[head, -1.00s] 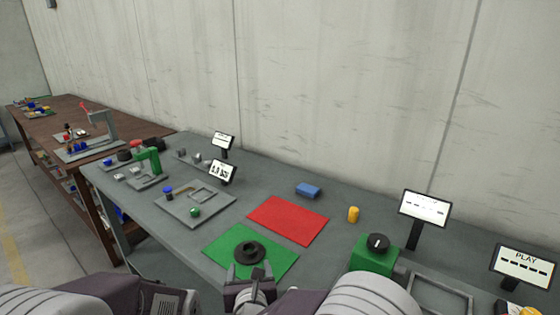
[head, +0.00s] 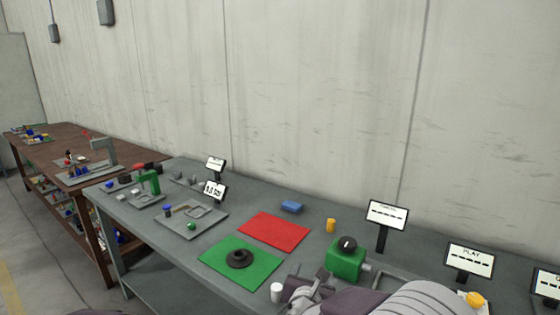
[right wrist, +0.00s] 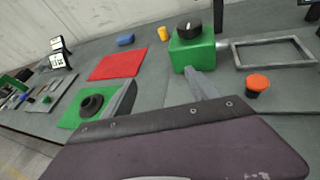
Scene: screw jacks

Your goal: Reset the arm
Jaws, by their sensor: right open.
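My right gripper (head: 302,286) is at the bottom of the head view, just in front of the green box with a black knob (head: 347,262). In the right wrist view its two fingers (right wrist: 162,88) stand apart with nothing between them. The green mat (head: 215,255) with a black ring-shaped piece (head: 239,258) lies to its left. The red mat (head: 273,231) lies behind. The right arm fills the lower right of the head view. My left gripper does not show.
A blue block (head: 291,207) and a yellow cylinder (head: 331,225) stand behind the mats. An orange-topped button (right wrist: 257,84) and a grey frame (right wrist: 270,52) are at right. Sign stands (head: 386,213) line the back.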

